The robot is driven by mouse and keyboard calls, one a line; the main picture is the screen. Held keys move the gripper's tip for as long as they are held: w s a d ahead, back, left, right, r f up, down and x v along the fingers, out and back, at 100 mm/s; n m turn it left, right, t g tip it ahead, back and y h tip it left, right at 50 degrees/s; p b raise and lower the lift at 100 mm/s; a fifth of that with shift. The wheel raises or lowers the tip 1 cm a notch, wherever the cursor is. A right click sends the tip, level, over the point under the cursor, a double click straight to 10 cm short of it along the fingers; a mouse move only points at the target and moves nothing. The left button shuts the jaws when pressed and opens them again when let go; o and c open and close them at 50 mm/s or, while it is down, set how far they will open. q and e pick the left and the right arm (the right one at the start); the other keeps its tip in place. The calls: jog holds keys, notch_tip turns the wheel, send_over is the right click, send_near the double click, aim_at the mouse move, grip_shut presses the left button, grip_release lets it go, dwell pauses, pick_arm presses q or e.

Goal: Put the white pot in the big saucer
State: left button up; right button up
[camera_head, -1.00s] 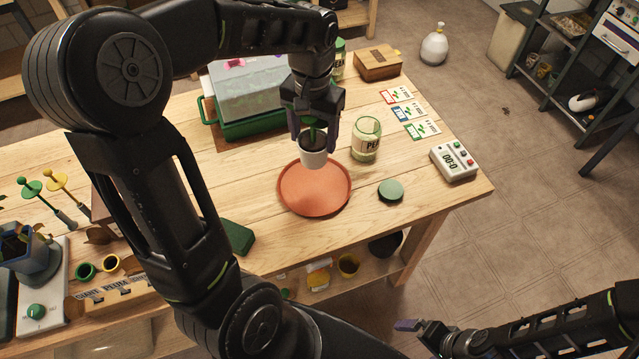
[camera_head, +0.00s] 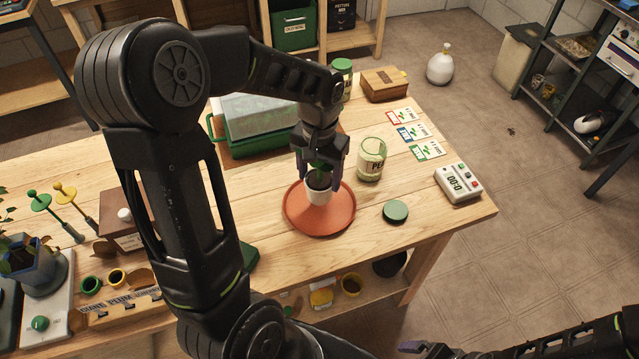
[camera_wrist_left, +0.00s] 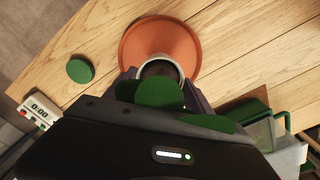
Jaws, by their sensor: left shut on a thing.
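The white pot (camera_head: 318,193) holds dark soil and a green seedling. My left gripper (camera_head: 321,177) is shut on it, with a finger on either side. The pot is upright over the big saucer (camera_head: 301,222), a round terracotta dish on the wooden table. I cannot tell whether the pot's base touches the saucer. In the left wrist view the pot's rim (camera_wrist_left: 157,64) overlaps the saucer's lower part (camera_wrist_left: 135,45), and green leaves hide part of the soil. My right gripper (camera_head: 425,347) shows only in part at the bottom edge, and its jaws are unclear.
A glass jar (camera_head: 371,160) stands right of the saucer, with a green lid (camera_head: 396,211) in front. A timer (camera_head: 458,183) and seed packets (camera_head: 428,150) lie further right. A green propagator box (camera_head: 262,138) stands behind left. Bare table surrounds the saucer's front.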

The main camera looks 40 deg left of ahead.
aim_at(320, 180)
pick_arm(q)
notch_tip(320, 180, down, 3)
jog(key=shift+f, duration=0.35)
jog(key=shift+f, duration=0.15)
jog(key=o, duration=1.8)
jog(key=shift+c, duration=0.2)
